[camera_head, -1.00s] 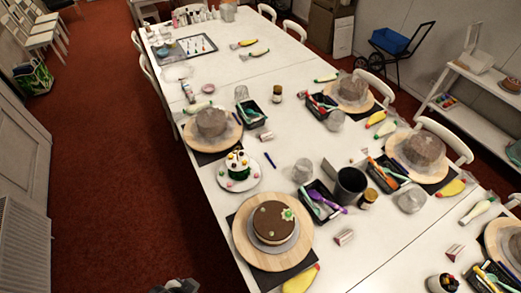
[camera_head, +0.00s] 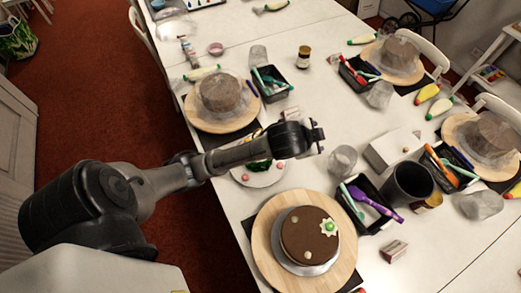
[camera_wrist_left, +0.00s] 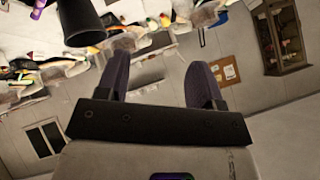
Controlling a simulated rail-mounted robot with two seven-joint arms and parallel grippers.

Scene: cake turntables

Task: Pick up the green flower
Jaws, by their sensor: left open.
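The cake stands on a round wooden turntable (camera_head: 264,238) in the head view. My left gripper (camera_head: 320,137) is above the table, behind the cake in the head view, and apart from the flower. In the left wrist view its two fingers (camera_wrist_left: 159,78) are spread with nothing between them. The flower cannot be made out in that view. My right gripper is not in view.
A black tray of tools (camera_head: 361,217) and a dark cup (camera_head: 409,183) stand right of the cake. A clear glass (camera_head: 342,160) and a pale box shape (camera_head: 391,150) are behind. A white plate (camera_head: 273,179) is partly hidden under my left arm. More covered cakes stand farther back.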

